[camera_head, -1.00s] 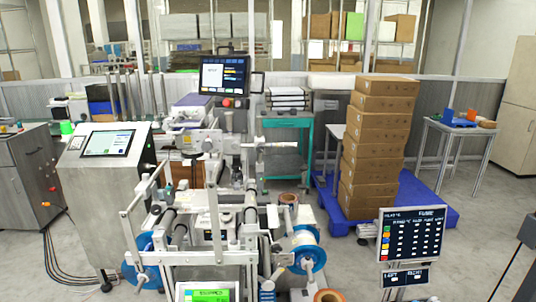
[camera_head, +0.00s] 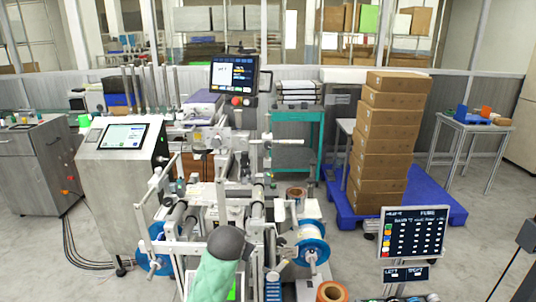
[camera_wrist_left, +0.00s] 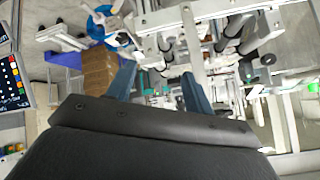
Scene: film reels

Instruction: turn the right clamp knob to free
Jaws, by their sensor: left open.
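The film machine (camera_head: 225,215) stands in front of me, with a white film reel with blue flanges (camera_head: 312,240) at its right side and another blue-flanged reel (camera_head: 155,262) at its left. I cannot make out the right clamp knob clearly. My arm with a dark joint and green sleeve rises at the bottom centre of the head view, over the machine's front. My left gripper (camera_wrist_left: 158,88) shows in the left wrist view with its two bluish fingers spread and nothing between them. A blue-flanged reel (camera_wrist_left: 102,22) is beyond it at upper left. My right gripper is not in view.
A status board (camera_head: 413,232) stands at right, above a small left/right sign (camera_head: 405,275). Stacked cartons (camera_head: 385,145) on a blue pallet (camera_head: 437,208) are behind the reel. A loose brown roll (camera_head: 332,291) is at the front. A metal console (camera_head: 117,195) stands at left.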

